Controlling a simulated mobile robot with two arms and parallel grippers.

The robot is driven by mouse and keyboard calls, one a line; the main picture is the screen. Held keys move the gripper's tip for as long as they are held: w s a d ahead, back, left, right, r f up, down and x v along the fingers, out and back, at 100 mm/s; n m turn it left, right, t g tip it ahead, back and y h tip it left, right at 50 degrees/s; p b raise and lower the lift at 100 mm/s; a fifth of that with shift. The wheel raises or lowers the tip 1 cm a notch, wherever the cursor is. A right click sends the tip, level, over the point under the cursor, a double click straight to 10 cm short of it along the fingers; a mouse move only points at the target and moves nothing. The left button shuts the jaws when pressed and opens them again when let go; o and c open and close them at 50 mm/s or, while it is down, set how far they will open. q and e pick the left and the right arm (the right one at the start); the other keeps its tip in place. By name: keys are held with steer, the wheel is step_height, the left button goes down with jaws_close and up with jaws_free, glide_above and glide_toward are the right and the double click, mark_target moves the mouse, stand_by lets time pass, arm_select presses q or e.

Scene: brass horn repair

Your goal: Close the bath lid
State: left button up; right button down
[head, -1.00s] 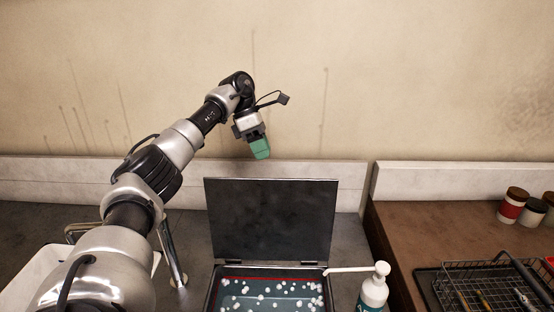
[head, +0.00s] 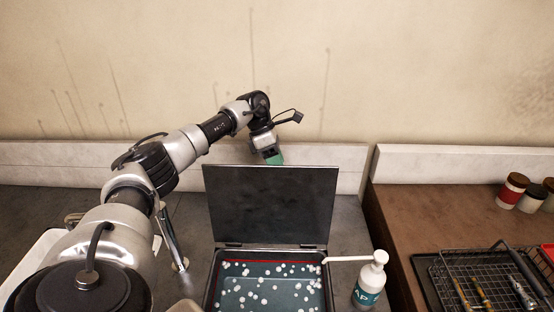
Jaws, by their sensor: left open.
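The bath lid (head: 270,207) is a dark flat panel standing raised, hinged at the back edge of the bath. The bath (head: 267,287) below it is a dark-rimmed basin with teal liquid and several white floating balls. My left gripper (head: 273,158) has green fingers and is at the top edge of the lid. Its fingertips are partly hidden behind the lid, so I cannot tell whether they touch it. It is open with nothing seen in it. My right gripper is not in view.
A white pump bottle (head: 368,283) stands right of the bath, its spout reaching toward the bath's rim. A wire basket (head: 490,282) with tools and several jars (head: 513,190) are on the brown counter (head: 400,215) at right. A wall is behind.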

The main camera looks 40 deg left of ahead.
arm_select(q)
steer(key=shift+s+d+f, duration=0.1)
steer(key=shift+d+f, duration=0.1)
steer(key=shift+d, duration=0.05)
steer(key=shift+a, duration=0.1)
jaws_close()
